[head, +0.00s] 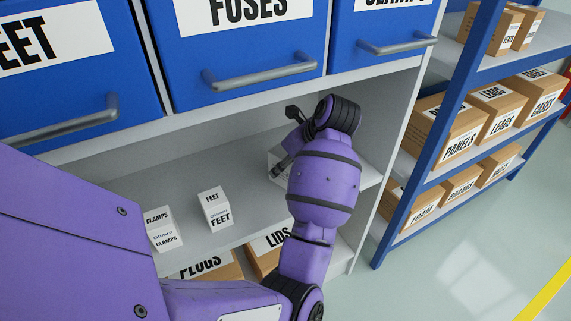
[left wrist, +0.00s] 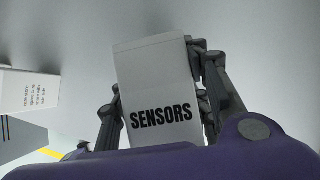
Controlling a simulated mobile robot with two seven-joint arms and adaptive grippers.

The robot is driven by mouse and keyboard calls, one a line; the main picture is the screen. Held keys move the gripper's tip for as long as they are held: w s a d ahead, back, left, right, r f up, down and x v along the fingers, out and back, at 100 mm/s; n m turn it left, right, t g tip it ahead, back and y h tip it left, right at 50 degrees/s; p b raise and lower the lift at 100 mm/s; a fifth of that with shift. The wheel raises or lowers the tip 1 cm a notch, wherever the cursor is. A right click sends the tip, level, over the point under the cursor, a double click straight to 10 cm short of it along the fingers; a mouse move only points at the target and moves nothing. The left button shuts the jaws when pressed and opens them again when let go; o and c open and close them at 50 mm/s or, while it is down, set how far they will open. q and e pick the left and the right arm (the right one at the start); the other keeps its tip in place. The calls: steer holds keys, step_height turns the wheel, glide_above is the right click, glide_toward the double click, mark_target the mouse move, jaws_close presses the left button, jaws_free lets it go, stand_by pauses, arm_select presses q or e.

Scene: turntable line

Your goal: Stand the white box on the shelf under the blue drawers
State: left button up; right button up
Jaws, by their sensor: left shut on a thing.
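In the left wrist view a white box (left wrist: 160,85) labelled SENSORS sits between the fingers of my left gripper (left wrist: 158,95), which is shut on it. In the head view my left gripper (head: 286,142) is inside the open shelf (head: 245,165) under the blue drawers (head: 235,55), towards its right part. My wrist hides most of what is there. A white box edge (head: 276,160) shows beside the fingers; I cannot tell if it is the held box. Whether the held box touches the shelf is hidden. My right gripper is out of view.
Small white boxes labelled CLAMPS (head: 161,229) and FEET (head: 216,210) stand on the shelf to the left. Another white box (left wrist: 28,90) is at the left wrist view's left edge. Cardboard boxes (head: 272,252) are below. A blue rack (head: 440,120) stands at the right.

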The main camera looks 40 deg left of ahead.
arm_select(q)
steer(key=o, duration=1.5)
steer(key=shift+r, duration=0.2)
steer(key=d, duration=0.8)
steer(key=d+r, duration=0.1)
steer(key=d, duration=0.3)
steer(key=shift+s+d+p, duration=0.1)
steer(key=shift+d+p, duration=0.25)
